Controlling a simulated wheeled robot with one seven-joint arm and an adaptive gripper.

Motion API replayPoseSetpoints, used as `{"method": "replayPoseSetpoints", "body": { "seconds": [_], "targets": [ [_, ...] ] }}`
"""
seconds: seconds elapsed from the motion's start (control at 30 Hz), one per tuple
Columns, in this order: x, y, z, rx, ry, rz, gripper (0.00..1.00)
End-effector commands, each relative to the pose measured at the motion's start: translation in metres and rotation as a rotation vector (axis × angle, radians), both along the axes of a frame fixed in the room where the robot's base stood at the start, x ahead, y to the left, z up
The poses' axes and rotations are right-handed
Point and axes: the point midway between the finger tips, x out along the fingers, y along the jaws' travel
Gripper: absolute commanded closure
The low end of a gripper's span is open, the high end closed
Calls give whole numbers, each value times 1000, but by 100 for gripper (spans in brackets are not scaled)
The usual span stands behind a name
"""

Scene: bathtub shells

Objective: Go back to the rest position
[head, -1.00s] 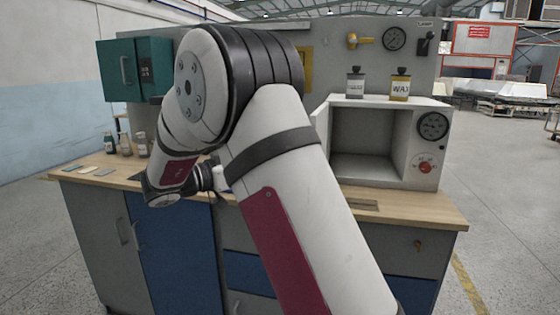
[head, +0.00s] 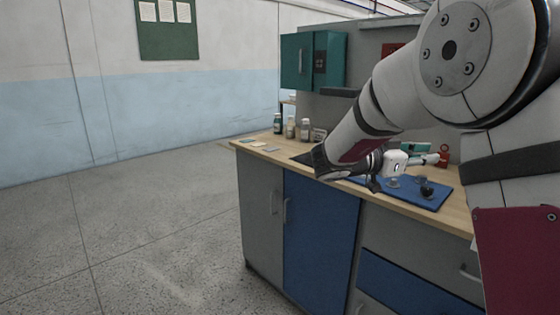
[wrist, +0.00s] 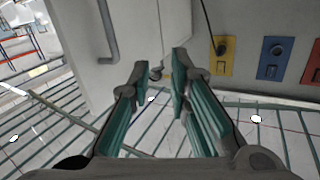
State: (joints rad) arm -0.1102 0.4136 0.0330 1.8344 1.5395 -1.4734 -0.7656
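My gripper (wrist: 164,75) shows in the wrist view with two teal-padded fingers spread apart. The gap between them is empty. In the head view my arm reaches in from the right and bends down over the workbench.
The workbench (head: 265,141) has bottles (head: 290,127) at its back left. A blue mat (head: 440,201) holds small dark items. A teal cabinet (head: 312,62) hangs behind. Floor at left is clear. The wrist view shows a green wire rack (wrist: 65,120) and coloured switch plates (wrist: 270,58).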

Motion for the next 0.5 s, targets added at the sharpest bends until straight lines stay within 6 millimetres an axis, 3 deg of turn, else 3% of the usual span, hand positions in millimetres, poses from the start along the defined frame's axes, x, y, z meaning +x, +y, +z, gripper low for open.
{"method": "replayPoseSetpoints", "body": {
  "seconds": [0.1, 0.27, 0.37, 0.5],
  "targets": [
    [25, 12, 29, 59, -86, 254, 82],
    [44, 52, 58, 146, -130, 600, 82],
    [42, 86, 68, 204, -114, 803, 82],
    [18, 135, 70, 291, -33, 1057, 82]
  ]
}}
